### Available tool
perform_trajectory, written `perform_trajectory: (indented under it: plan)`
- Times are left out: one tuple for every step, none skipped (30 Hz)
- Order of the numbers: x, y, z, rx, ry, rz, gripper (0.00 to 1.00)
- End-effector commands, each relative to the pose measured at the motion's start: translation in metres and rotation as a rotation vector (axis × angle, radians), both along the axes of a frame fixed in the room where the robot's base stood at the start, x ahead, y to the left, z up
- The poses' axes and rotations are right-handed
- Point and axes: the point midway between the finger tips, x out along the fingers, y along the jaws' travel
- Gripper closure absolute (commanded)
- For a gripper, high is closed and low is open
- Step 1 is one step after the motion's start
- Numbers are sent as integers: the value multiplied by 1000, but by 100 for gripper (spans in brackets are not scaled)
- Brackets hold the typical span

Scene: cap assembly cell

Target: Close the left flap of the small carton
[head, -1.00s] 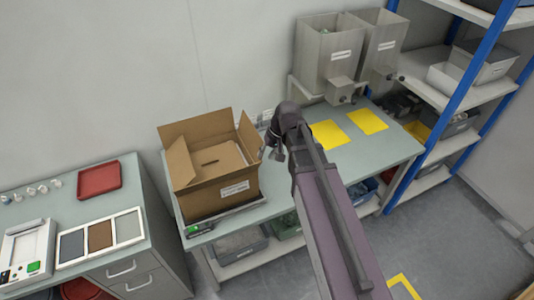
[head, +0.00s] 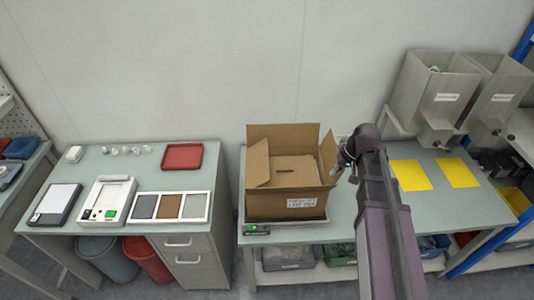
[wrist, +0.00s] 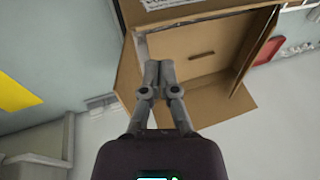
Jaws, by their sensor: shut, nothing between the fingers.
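The small carton (head: 285,205) stands open on the bench, its label facing front. The right flap (head: 328,154) and the back flap (head: 283,132) also stand open; the right one shows at the left in the wrist view (wrist: 128,82). A slotted brown panel (head: 297,169) shows inside. My gripper (wrist: 159,64) is shut and empty, at the carton's right side by the right flap. Its fingertips are small in the head view, and contact cannot be told.
The carton rests on a flat plate with a small green-lit display (head: 257,229). A red tray (head: 182,156) and a three-panel tray (head: 171,206) lie on the left bench. Yellow mats (head: 410,175) and metal hoppers (head: 432,90) are at right. A wall stands close behind.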

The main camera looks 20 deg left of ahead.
Motion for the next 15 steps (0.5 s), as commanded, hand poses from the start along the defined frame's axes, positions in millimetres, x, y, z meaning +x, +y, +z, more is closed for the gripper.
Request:
perform_trajectory:
  plan:
    - [9,13,8,-9,-15,68,100]
    - [12,21,11,-14,-25,113,100]
    - [17,31,15,-22,-40,179,100]
    - [21,40,18,-30,-52,232,100]
    - [24,49,21,-37,-64,286,100]
    - [28,61,25,-45,-81,359,100]
    - [31,70,28,-51,-92,413,100]
    - [34,79,30,-58,-104,469,100]
    - [38,92,34,-66,-119,542,100]
    - [40,102,37,-71,-131,598,100]
    - [42,112,40,-76,-142,653,100]
    - [45,125,43,-84,-156,728,100]
    - [47,135,46,-89,-167,783,100]
    - [49,145,49,-94,-178,838,100]
    - [51,159,53,-100,-191,911,100]
